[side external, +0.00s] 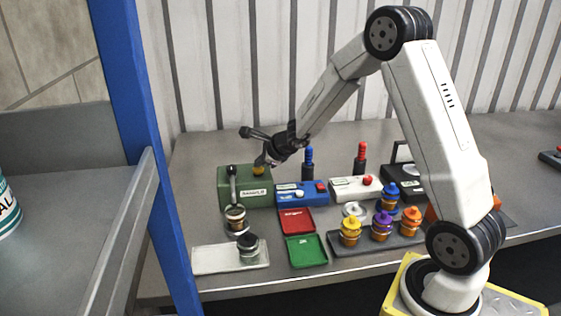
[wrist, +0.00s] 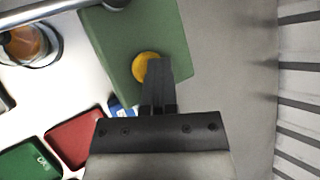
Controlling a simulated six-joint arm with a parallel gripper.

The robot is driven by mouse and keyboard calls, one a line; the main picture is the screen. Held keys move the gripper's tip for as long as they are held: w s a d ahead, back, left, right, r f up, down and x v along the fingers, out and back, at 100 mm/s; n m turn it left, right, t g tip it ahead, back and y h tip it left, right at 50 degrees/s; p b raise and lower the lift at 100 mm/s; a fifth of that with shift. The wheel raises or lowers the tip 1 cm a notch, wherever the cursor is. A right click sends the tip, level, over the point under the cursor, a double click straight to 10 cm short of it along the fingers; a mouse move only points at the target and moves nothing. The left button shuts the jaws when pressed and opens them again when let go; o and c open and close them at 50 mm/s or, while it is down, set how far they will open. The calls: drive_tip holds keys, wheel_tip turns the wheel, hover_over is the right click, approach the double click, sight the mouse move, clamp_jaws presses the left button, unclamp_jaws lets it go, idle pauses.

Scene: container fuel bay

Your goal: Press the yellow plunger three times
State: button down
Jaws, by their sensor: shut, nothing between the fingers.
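The yellow plunger (side external: 258,170) is a round knob on top of the green box (side external: 232,198) at the back left of the bench. In the wrist view the plunger (wrist: 142,67) shows as a yellow disc, its right side covered by my fingers. My gripper (side external: 264,161) points down just above the plunger; in the wrist view its fingertips (wrist: 158,62) are together, with nothing between them. I cannot tell whether the tips touch the plunger.
A black-knobbed lever (side external: 233,171) stands at the green box's front. A blue box (side external: 291,199) is close on the right, with red (side external: 296,221) and green (side external: 306,251) trays before it. Coloured-capped bottles stand on a dark tray (side external: 346,248) farther right.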

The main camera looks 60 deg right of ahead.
drive_tip(key=shift+r, duration=0.1)
idle(0.3)
drive_tip(key=shift+r, duration=1.65)
drive_tip(key=shift+r, duration=2.5)
drive_tip(key=shift+r, duration=0.15)
idle(0.6)
drive_tip(key=shift+r, duration=1.75)
drive_tip(key=shift+f, duration=0.15)
hover_over(261, 168)
drive_tip(key=shift+a+f, duration=0.15)
drive_tip(key=shift+f, duration=4.05)
